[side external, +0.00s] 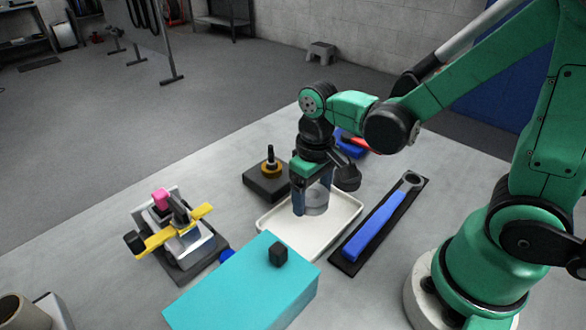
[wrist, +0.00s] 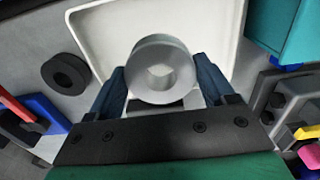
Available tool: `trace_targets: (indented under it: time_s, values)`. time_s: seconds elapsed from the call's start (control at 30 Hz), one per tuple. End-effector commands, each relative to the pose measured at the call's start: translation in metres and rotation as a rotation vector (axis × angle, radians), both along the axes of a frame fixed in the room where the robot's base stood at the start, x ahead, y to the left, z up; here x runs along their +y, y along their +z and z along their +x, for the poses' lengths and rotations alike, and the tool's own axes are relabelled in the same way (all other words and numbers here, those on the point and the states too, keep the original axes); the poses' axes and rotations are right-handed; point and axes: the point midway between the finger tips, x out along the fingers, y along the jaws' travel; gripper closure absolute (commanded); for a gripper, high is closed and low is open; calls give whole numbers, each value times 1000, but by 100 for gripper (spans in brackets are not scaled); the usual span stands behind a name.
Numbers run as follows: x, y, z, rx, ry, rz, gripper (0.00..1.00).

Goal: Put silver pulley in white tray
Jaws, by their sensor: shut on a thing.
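I cannot tell whether the pulley touches the tray floor.
A turquoise box (side external: 240,285) with a small black cube (side external: 278,254) stands in front of the tray. A blue-handled wrench (side external: 375,225) lies on a black mat at right. A dark block with a peg (side external: 268,172) stands behind left. A yellow-and-pink fixture (side external: 175,230) is at left.

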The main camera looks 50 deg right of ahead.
Motion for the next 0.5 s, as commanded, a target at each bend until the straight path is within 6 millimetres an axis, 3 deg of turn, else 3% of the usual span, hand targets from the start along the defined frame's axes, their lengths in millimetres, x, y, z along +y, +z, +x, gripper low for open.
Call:
trace_targets:
  time_s: [0.3, 0.5]
  values:
    - [0, -32, 0, 0, 0, 0, 71]
    - [0, -39, -1, 0, 0, 0, 71]
